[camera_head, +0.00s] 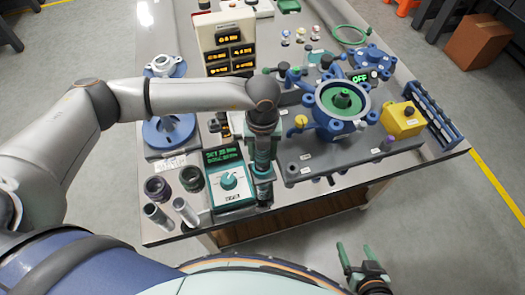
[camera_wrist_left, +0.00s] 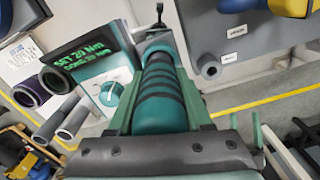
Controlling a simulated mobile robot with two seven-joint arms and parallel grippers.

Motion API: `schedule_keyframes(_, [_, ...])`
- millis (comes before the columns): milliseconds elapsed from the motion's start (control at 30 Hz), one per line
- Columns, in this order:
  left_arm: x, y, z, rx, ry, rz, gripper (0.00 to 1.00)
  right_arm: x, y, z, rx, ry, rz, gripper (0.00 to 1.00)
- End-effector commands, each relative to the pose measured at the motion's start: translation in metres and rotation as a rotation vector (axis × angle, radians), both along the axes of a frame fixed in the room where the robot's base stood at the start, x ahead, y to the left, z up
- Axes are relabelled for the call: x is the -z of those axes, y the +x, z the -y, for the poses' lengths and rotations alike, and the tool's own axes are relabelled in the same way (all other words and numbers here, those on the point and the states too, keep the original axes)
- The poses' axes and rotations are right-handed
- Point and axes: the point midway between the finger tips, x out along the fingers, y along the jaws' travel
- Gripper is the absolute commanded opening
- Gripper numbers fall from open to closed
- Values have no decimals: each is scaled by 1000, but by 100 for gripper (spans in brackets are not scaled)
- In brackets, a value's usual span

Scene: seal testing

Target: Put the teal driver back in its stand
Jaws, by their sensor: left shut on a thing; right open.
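The teal driver (camera_wrist_left: 168,100), with dark bands, lies between the fingers of my left gripper (camera_wrist_left: 160,58) in the left wrist view. My left gripper (camera_head: 262,160) is shut on it, pointing down beside the teal dial unit (camera_head: 232,182). In the head view the arm and fingers hide much of the driver. The dial unit also shows in the left wrist view (camera_wrist_left: 108,92), with a lit green display. I cannot tell which part is the driver's stand, or whether the driver's lower end touches anything. My right gripper (camera_head: 358,260) is open and empty, off the table's front edge.
Several dark-rimmed tubes (camera_head: 158,189) stand left of the dial unit. A grey fixture plate (camera_head: 330,156) with a blue round housing (camera_head: 322,104) and a yellow box (camera_head: 402,121) fills the right side. A display tower (camera_head: 226,45) stands behind.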

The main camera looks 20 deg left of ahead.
Motion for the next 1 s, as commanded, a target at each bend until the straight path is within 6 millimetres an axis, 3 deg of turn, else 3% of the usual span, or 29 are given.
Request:
schedule_keyframes(667, [2, 1, 0, 0, -2, 4, 0, 4, 0, 0, 0, 0, 0, 76])
schedule_keyframes(700, [2, 1, 0, 0, -2, 4, 54, 4, 0, 0, 0, 0, 0, 76])
schedule_keyframes(1000, [2, 0, 0, 0, -1, 1, 85, 4, 0, 0, 0, 0, 0, 76])
